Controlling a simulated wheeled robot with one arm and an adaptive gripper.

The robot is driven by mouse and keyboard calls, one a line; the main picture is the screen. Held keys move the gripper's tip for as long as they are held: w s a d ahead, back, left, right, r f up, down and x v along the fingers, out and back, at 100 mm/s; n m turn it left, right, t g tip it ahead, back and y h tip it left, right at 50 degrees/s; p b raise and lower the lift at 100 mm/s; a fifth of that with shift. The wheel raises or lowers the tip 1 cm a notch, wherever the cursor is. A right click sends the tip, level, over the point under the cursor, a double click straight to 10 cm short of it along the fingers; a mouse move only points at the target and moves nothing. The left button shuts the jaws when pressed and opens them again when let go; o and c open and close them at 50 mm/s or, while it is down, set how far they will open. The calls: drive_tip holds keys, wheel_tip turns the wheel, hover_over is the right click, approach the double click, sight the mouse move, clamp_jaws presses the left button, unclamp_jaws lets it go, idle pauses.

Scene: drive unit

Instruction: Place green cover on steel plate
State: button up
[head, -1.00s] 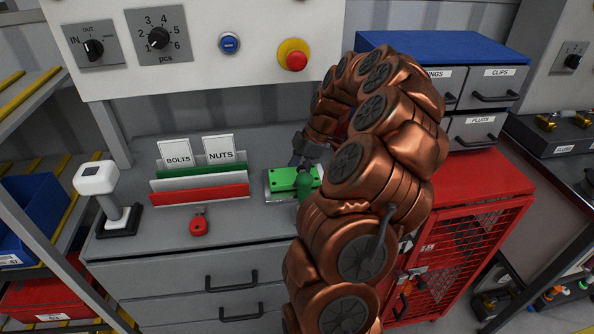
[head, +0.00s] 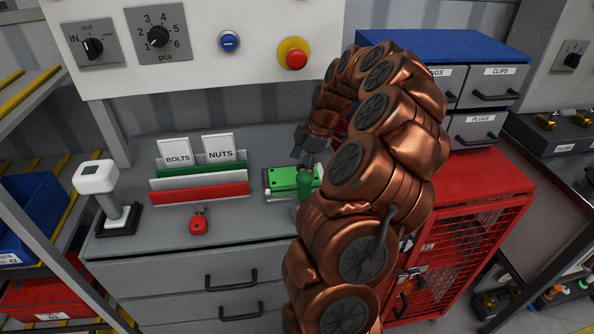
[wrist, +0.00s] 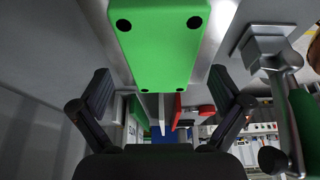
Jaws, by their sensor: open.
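The green cover (head: 283,178) is a flat rectangular piece with dark holes at its corners. It lies on the steel plate (head: 269,194) on the grey bench top, and its face fills the upper middle of the wrist view (wrist: 158,40). A strip of the plate shows beside it there (wrist: 208,48). My gripper (head: 304,158) is above the cover's far edge. In the wrist view its fingers (wrist: 160,88) are spread wide, with nothing held between them. My arm hides the right side of this area in the head view.
A green-handled metal clamp (wrist: 303,110) stands close beside the plate; its handle also shows in the head view (head: 305,187).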

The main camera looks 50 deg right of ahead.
drive_tip(key=b+v, duration=0.2)
drive_tip(key=v, duration=0.8)
drive_tip(key=shift+d+r, duration=0.15)
drive_tip(key=shift+r, duration=0.2)
drive_tip(key=a+r+m+g, duration=0.2)
drive_tip(key=a+r, duration=0.1)
drive_tip(key=a, duration=2.2)
drive_tip(key=s+a+f+m+g+h, duration=0.2)
drive_tip(key=s+a+f+m, duration=0.15)
drive_tip(key=s+a, duration=0.6)
drive_tip(key=s+a+f+m+h, duration=0.1)
drive_tip(key=s+f+m, duration=0.4)
drive_tip(key=s, duration=0.6)
drive_tip(key=shift+s+a+f+g, duration=0.3)
drive_tip(key=shift+s+a+f, duration=0.05)
drive_tip(key=shift+f, duration=0.55)
drive_tip(key=shift+r, duration=0.1)
